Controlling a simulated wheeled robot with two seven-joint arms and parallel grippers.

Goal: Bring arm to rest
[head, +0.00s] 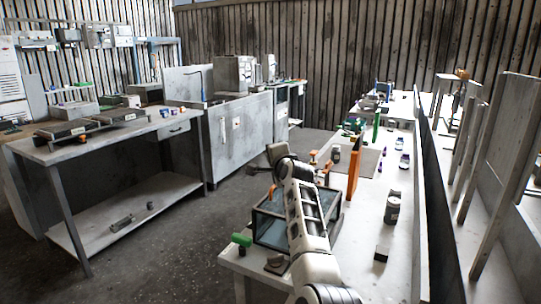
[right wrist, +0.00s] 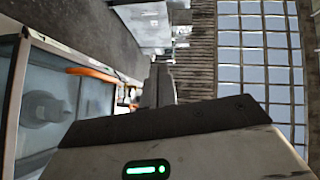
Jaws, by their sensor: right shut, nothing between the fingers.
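My right arm reaches up from the bottom of the head view over the white bench (head: 345,255). My right gripper (head: 272,156) is at the arm's far end, above the near left part of the bench. In the right wrist view the right gripper (right wrist: 160,84) has its fingers together with nothing between them. A dark-framed box with glassy panels (head: 271,232) stands below and beside the arm, partly hidden by it. It also shows at the left of the right wrist view (right wrist: 40,110). My left gripper is not in view.
An orange upright panel (head: 354,172), a dark jar (head: 392,207) and a small black block (head: 381,253) stand on the bench right of the arm. A green-ended item (head: 241,240) is at the near left corner. Open floor (head: 180,240) separates this bench from a grey workbench (head: 95,150).

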